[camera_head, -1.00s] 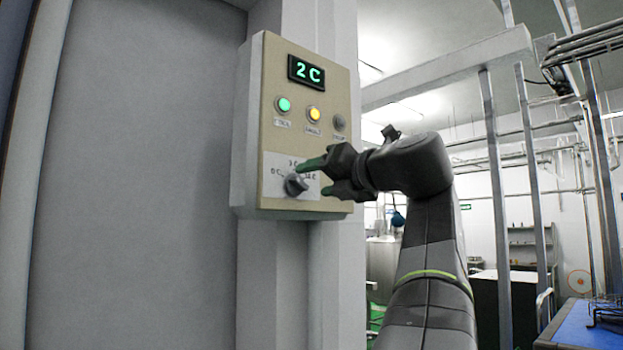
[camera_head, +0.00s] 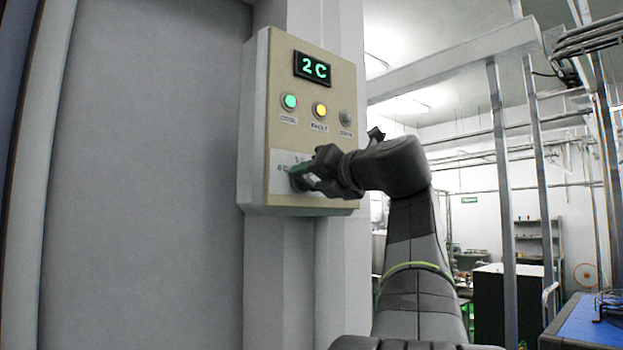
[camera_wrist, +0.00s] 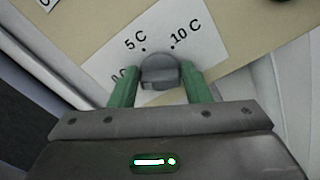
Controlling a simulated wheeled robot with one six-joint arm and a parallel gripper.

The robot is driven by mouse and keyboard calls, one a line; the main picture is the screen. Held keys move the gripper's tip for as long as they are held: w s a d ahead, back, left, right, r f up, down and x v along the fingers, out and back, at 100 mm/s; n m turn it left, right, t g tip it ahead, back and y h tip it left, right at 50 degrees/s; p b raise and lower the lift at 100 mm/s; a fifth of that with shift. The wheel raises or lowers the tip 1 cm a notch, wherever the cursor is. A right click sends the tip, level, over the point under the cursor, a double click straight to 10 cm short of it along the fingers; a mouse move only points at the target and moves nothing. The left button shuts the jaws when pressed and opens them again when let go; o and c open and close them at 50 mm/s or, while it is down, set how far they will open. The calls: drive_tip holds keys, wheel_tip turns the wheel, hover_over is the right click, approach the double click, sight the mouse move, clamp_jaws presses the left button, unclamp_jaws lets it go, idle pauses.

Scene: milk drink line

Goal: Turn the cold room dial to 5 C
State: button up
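The grey cold room dial (camera_wrist: 160,72) sits on a white label plate (camera_wrist: 190,40) marked 5 C and 10 C, with a third mark at the left partly hidden. In the wrist view my gripper (camera_wrist: 160,80) has its two green fingers on either side of the dial, apart, with narrow gaps beside it. Which mark the dial points to is not clear. In the head view my gripper (camera_head: 303,175) is at the lower part of the beige panel (camera_head: 285,60) and hides most of the dial. The green display (camera_head: 312,69) reads 2 C.
Above the dial, the panel carries a lit green light (camera_head: 289,101), a lit yellow light (camera_head: 320,110) and a dark one (camera_head: 346,117). A large grey door (camera_head: 140,180) is left of the panel. Metal posts and a blue-topped table (camera_head: 582,325) are at the right.

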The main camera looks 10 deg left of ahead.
drive_tip(key=shift+r+m+p, duration=0.1)
drive_tip(key=shift+m+p, duration=0.3)
drive_tip(key=shift+p, duration=0.05)
drive_tip(key=shift+m, duration=0.3)
drive_tip(key=m, duration=0.4)
drive_tip(key=m+p, duration=0.1)
drive_tip(key=m, duration=0.1)
drive_tip(key=shift+w+d+f+m, duration=0.1)
drive_tip(key=shift+f+m, duration=0.15)
drive_tip(key=shift+m, duration=1.95)
drive_tip(key=shift+f, duration=0.1)
drive_tip(key=o, duration=0.8)
drive_tip(key=shift+o, duration=0.2)
